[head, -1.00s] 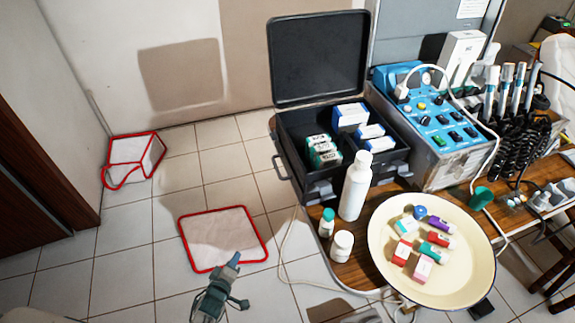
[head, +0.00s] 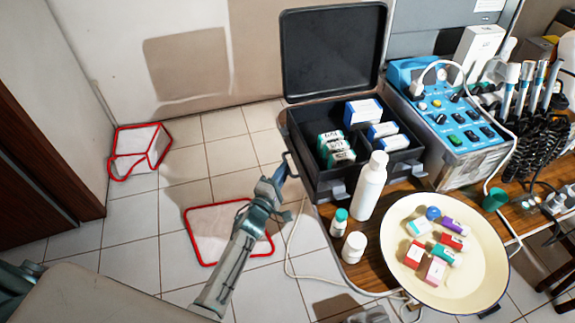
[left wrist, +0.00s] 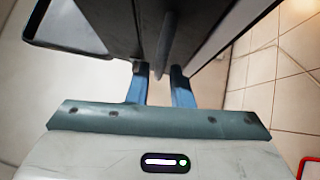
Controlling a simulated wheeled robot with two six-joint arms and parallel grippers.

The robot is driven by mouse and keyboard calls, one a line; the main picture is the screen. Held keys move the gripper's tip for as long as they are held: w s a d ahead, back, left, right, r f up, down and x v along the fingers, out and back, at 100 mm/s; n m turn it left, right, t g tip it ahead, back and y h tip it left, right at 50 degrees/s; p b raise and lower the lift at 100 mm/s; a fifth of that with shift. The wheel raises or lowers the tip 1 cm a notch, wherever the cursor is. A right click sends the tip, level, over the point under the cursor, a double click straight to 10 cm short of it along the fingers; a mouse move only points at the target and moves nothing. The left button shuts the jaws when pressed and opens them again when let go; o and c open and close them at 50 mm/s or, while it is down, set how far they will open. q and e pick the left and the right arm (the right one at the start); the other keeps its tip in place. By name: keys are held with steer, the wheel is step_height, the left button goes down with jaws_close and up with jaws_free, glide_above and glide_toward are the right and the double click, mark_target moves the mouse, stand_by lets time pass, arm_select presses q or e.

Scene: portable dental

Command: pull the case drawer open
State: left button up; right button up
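The dark case (head: 318,188) stands on the wooden table with its lid (head: 333,52) raised. A dark bar handle (head: 289,162) sticks out from its left side. My left gripper (head: 280,177) is at this handle, its blue fingers pointing up toward it. In the left wrist view, the fingers (left wrist: 160,86) are apart, and the handle bar (left wrist: 167,45) runs down to the gap between them. I cannot tell whether either finger touches it. The drawer front is partly hidden behind my gripper. My right gripper is not clearly in view.
Boxes and vials lie inside the case. A white bottle (head: 369,187) and two small jars stand in front of it. A cream tray (head: 400,277) with small boxes is at right, a blue control unit (head: 455,130) behind.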

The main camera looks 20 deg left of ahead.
arm_select(q)
steer(key=shift+x, duration=1.2)
steer(key=shift+w, duration=0.35)
steer(key=shift+c, duration=0.2)
jaws_close()
arm_select(e)
steer(key=shift+w+a+f, duration=0.1)
steer(key=shift+a+f, duration=0.05)
steer(key=shift+a, duration=0.3)
